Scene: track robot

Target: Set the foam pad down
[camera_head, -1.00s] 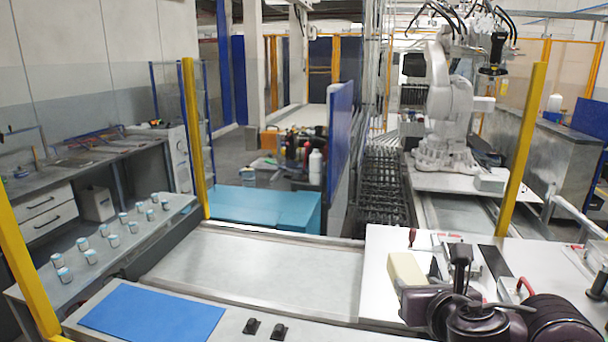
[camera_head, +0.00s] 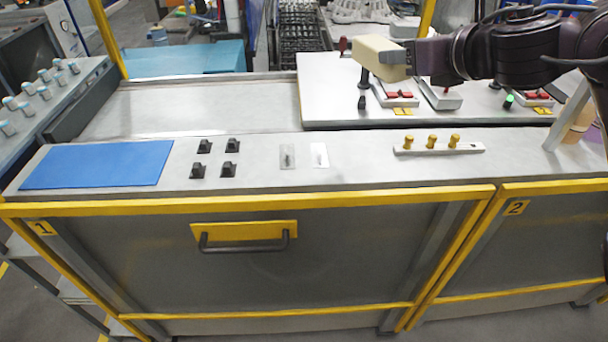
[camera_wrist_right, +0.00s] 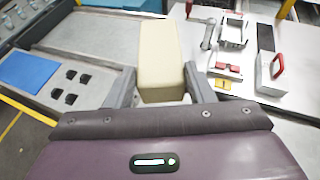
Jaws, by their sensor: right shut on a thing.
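The foam pad (camera_head: 379,58) is a cream-coloured block in the head view, held above the white raised panel at upper right. My right gripper (camera_head: 400,56) is shut on it. In the right wrist view the foam pad (camera_wrist_right: 161,60) points forward between the two grey fingers of my right gripper (camera_wrist_right: 163,92). The pad is in the air, clear of the surfaces below it. My left gripper is not in view.
A blue mat (camera_head: 98,165) lies at the left of the grey bench (camera_head: 360,160). Several black blocks (camera_head: 214,160), two small plates and a rail with yellow pegs (camera_head: 438,148) stand on it. Red-handled clamp fixtures (camera_head: 396,92) stand on the white panel (camera_head: 328,88). The bench between is partly bare.

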